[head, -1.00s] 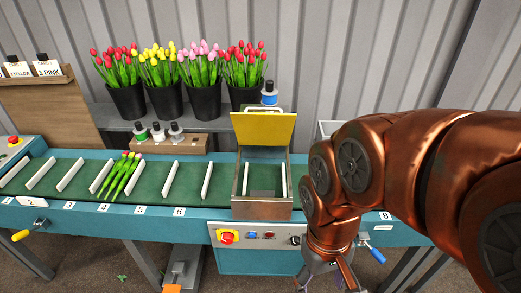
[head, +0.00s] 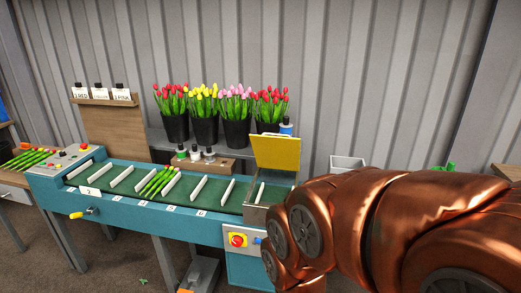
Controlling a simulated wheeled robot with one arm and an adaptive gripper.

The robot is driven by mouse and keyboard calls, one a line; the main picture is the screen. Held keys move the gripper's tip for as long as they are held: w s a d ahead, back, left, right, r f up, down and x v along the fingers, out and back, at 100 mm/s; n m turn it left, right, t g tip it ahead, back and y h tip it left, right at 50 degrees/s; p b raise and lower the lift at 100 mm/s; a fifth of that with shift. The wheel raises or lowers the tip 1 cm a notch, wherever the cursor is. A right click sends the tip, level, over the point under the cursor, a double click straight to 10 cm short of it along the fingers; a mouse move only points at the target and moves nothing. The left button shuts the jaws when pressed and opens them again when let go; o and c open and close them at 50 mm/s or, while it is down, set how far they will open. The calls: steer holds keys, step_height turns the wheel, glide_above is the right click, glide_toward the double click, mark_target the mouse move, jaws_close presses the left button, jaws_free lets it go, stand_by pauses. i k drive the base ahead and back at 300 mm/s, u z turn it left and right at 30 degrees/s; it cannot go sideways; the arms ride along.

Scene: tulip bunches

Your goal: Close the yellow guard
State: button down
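The yellow guard (head: 275,152) is a flat yellow panel that stands raised at the back of a metal housing (head: 252,213) on the conveyor. The opening below it shows the green belt and a white divider. My copper arm fills the right side of the head view and covers the right part of the housing. My gripper is not visible; the arm hides it or it is out of the picture.
The teal conveyor (head: 125,213) has white dividers and one tulip bunch (head: 157,183) on its belt. A control panel with a red button (head: 237,240) is on its front. Black tulip buckets (head: 205,131) stand behind. Floor is free at the front left.

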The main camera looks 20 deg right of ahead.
mark_target(279, 151)
steer(key=z, duration=0.5)
steer(key=k, duration=0.25)
steer(key=u, duration=1.75)
steer(key=i, duration=1.05)
steer(key=z, duration=0.9)
steer(key=i, duration=0.9)
steer(key=z, duration=0.95)
